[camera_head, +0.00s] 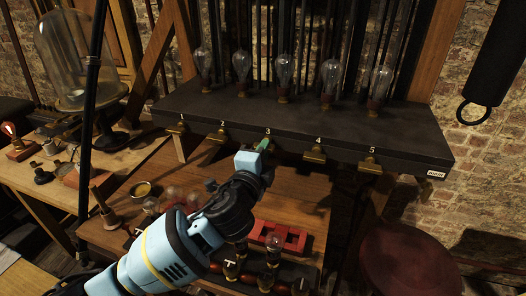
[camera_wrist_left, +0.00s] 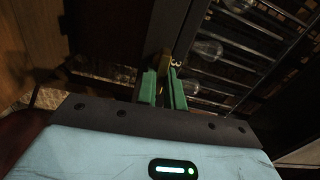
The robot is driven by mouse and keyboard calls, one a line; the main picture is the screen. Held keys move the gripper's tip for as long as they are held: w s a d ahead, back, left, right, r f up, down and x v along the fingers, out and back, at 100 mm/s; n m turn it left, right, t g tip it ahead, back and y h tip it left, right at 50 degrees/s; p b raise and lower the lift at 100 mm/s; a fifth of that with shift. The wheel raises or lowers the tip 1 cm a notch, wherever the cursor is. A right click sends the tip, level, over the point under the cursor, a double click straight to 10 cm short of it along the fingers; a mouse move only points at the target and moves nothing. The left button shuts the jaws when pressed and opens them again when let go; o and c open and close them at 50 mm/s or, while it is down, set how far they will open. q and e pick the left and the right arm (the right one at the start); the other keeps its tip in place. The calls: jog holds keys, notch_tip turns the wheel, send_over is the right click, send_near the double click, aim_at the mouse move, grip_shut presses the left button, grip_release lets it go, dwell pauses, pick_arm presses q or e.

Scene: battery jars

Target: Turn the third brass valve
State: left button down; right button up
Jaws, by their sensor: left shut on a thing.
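A dark shelf (camera_head: 300,122) carries a row of brass valves on its front edge, numbered 1 to 5. The third brass valve (camera_wrist_left: 164,62) shows in the left wrist view at the tips of my left gripper's green fingers (camera_wrist_left: 164,86). In the head view my left gripper (camera_head: 264,146) is at the number 3, covering most of that valve. The gripper is shut on the valve. The second valve (camera_head: 217,134) is to its left, and the fourth valve (camera_head: 314,156) is to its right. My right gripper is not in view.
Several glass bulbs (camera_head: 331,74) stand on the shelf above the valves. Below is a wooden bench with a red block (camera_head: 279,237) and small bulbs (camera_head: 272,249). A glass dome (camera_head: 75,55) stands at left, a red round stool (camera_head: 410,262) at lower right.

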pick_arm(q)
jog(key=shift+m, duration=0.5)
jog(key=c, duration=1.5)
grip_release()
jog(key=v, duration=0.7)
jog(key=shift+s, duration=0.35)
jog(key=shift+a, duration=0.1)
